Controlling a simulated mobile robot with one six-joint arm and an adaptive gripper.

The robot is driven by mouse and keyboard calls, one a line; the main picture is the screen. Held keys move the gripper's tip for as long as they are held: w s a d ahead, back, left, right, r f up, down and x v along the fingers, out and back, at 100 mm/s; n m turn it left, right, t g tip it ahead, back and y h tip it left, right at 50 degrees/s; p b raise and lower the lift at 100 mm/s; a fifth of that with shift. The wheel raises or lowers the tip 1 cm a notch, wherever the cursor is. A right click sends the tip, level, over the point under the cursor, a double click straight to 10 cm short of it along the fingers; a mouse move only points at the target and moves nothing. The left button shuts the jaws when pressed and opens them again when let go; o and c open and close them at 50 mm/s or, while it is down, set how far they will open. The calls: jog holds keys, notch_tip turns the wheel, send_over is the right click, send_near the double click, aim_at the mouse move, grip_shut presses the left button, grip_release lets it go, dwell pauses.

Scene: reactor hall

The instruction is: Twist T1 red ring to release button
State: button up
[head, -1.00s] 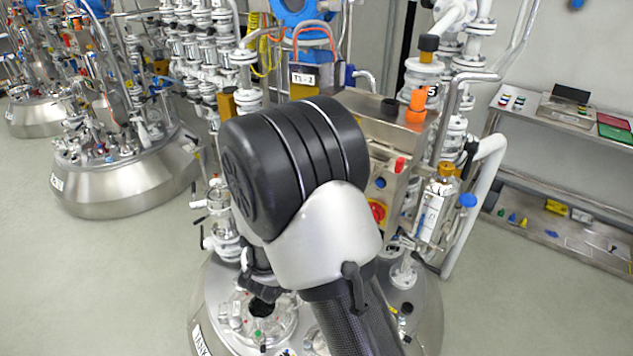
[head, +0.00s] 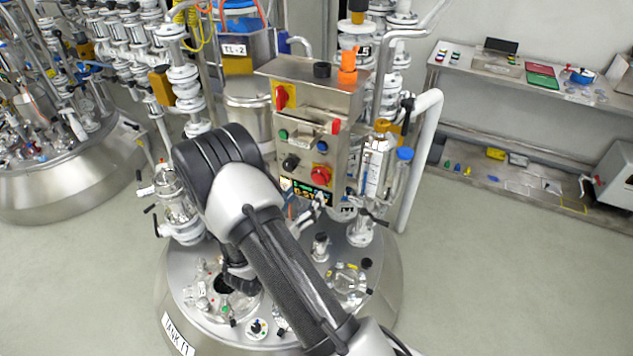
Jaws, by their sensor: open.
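The red round button with its ring (head: 321,175) sits on a yellow backing at the lower right of the steel control box (head: 300,118). The box stands above the tank labelled TANK T1 (head: 178,335). Whether the button is pressed in is too small to tell. My arm crosses the head view from the lower right up to a black joint left of the box. The button is clear of the arm in the picture.
A red switch (head: 285,96), an orange fitting (head: 347,62) and a lit display (head: 306,190) are on the box. White pipes and a blue-capped bottle (head: 403,168) stand to its right. A shelf (head: 560,85) is at the back right. Floor at right is clear.

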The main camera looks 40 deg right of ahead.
aim_at(317, 181)
jog(key=x, duration=0.8)
jog(key=shift+w+d, duration=0.15)
jog(key=c, duration=1)
jog(key=shift+b, duration=0.3)
jog(key=shift+c, duration=0.2)
jog(key=shift+f+m+b, duration=0.1)
jog(key=shift+m+b, duration=0.3)
jog(key=m+b, duration=0.4)
jog(key=b, duration=0.1)
jog(key=shift+f, duration=0.15)
jog(key=m+b, duration=0.4)
jog(key=shift+b, duration=0.3)
jog(key=shift+r, duration=0.2)
